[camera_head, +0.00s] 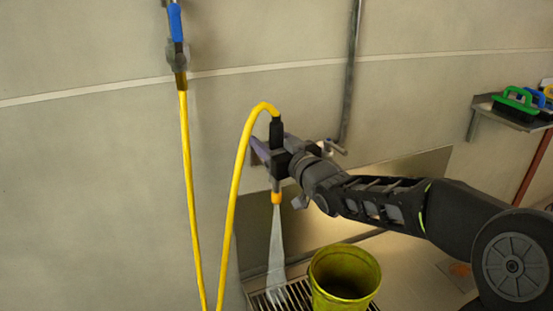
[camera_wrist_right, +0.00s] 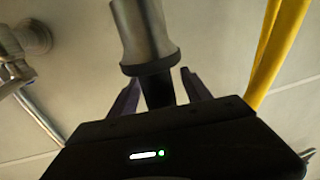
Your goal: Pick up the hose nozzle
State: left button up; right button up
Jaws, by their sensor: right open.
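The hose nozzle (camera_head: 276,130) hangs at the end of a yellow hose that arches over and down into it. It has a black upper body and an orange tip, with a pale, water-like stream running down from the tip. My right gripper (camera_head: 262,152) is at the nozzle's middle and hides part of it. In the right wrist view, the purple fingers of my right gripper (camera_wrist_right: 160,82) stand open on either side of the nozzle's dark narrow part (camera_wrist_right: 158,92). Whether a finger touches it is unclear. My left gripper is out of view.
A yellow-green bucket (camera_head: 345,275) stands on a floor grate (camera_head: 262,301) below my right arm. The yellow hose (camera_head: 188,190) hangs from a wall fitting with a blue part (camera_head: 175,22). A wall pipe (camera_head: 351,75) and a brush shelf (camera_head: 512,115) are to the right.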

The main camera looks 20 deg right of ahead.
jog(key=shift+c, duration=0.4)
grip_shut()
dwell(0.4)
